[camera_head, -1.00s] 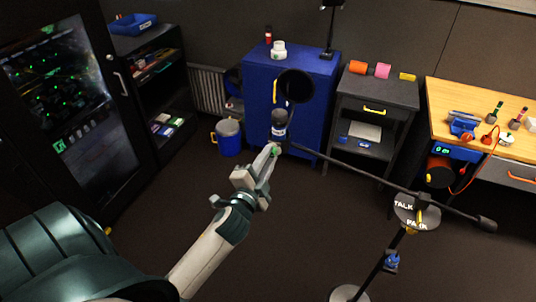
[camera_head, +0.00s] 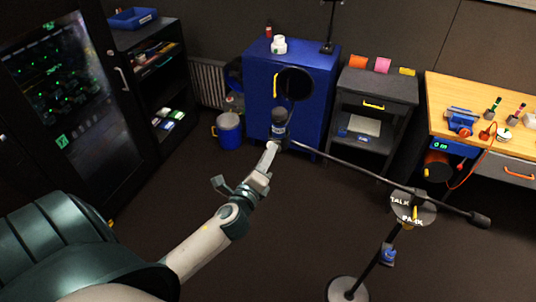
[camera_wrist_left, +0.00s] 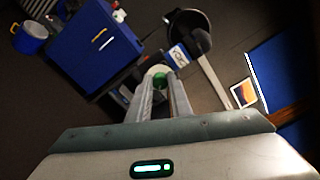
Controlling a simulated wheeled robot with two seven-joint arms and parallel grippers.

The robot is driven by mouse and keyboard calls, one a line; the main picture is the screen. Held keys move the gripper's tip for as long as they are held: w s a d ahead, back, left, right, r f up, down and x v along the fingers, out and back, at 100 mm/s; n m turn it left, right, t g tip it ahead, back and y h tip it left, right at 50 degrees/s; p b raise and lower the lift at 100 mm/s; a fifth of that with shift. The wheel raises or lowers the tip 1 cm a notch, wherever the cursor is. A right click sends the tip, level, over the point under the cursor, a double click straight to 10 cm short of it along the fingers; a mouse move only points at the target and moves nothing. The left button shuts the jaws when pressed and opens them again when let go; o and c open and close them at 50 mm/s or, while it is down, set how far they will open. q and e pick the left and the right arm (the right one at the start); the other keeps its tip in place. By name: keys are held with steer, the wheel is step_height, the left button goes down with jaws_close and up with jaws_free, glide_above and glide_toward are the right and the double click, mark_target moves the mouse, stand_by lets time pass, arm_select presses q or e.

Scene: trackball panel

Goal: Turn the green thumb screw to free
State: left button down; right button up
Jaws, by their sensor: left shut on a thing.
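The green thumb screw (camera_wrist_left: 159,80) shows in the left wrist view between my left fingertips, under the microphone; in the head view my fingers hide it. My left gripper (camera_head: 272,146) reaches up to the near end of the boom arm (camera_head: 350,170), just below the dark microphone (camera_head: 279,117). In the wrist view, the left gripper (camera_wrist_left: 160,86) is shut on the screw, one finger on each side. The microphone (camera_wrist_left: 194,43) has a blue and white label. A round dark pop filter (camera_head: 296,84) stands above it. My right gripper is not in view.
The boom crosses a stand with a disc (camera_head: 412,208) marked TALK and PARK. Behind are a blue cabinet (camera_head: 258,85), a blue bucket (camera_head: 229,131), a grey cart (camera_head: 376,87) and a wooden bench (camera_head: 455,95). The floor around the stand is clear.

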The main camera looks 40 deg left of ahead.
arm_select(q)
steer(key=m, duration=0.9)
steer(key=shift+d+m, duration=0.1)
steer(key=shift+m, duration=0.2)
stand_by(0.4)
steer(key=c, duration=1.6)
jaws_free()
steer(key=shift+s, duration=0.1)
steer(key=shift+b+v, duration=3.35)
steer(key=shift+v, duration=5.25)
